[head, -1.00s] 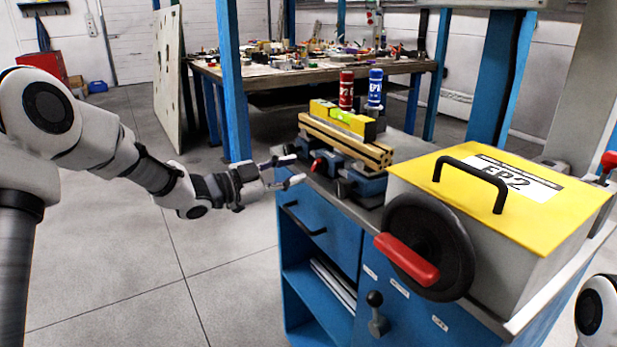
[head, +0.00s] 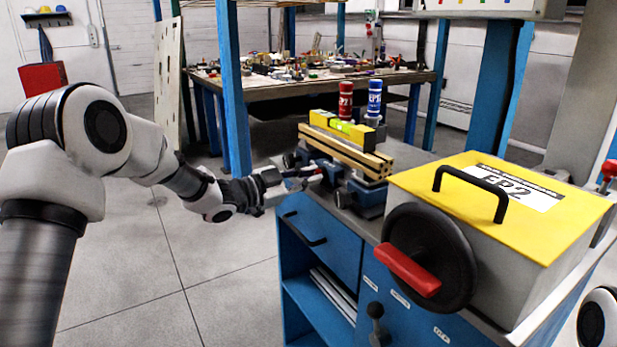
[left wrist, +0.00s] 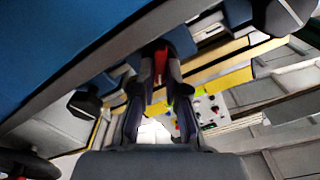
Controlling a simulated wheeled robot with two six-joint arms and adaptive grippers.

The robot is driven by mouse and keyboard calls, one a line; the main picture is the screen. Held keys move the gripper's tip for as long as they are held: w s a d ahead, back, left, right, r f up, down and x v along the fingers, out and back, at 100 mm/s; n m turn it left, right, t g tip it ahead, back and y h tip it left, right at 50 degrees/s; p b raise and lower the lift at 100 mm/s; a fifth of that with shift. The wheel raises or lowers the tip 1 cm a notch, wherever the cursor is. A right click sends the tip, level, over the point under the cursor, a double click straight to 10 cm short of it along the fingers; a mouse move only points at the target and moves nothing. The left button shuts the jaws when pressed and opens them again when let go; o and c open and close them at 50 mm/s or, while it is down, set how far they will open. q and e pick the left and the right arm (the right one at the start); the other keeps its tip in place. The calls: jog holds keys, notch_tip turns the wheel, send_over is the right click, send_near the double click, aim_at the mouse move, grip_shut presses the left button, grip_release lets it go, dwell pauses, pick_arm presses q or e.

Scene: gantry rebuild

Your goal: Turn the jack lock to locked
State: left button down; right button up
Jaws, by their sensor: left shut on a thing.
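A blue jack (head: 362,197) stands on the blue cabinet's top, under a stack of wooden bars (head: 345,153). My left gripper (head: 312,177) reaches in from the left at the jack's near left side. In the left wrist view, my left gripper (left wrist: 161,78) is shut on the red jack lock (left wrist: 184,66), part of which shows between and beside the fingertips. In the head view the gripper hides the lock, so its turned position cannot be told. My right gripper is out of view.
A yellow-topped grey box (head: 540,230) with a black handwheel (head: 452,255) stands right of the jack. A yellow level (head: 342,128) lies on the bars. The floor at left is clear.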

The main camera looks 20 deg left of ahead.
pick_arm(q)
jog(key=shift+m, duration=0.3)
jog(key=shift+s+d+f+m+b, duration=0.1)
jog(key=shift+f+m+b, duration=0.1)
jog(key=shift+m+b, duration=2.3)
jog(key=shift+f+m+b, duration=0.15)
jog(key=shift+m+b, duration=1.75)
jog(key=shift+m, duration=1.1)
jog(key=c, duration=1.2)
grip_release()
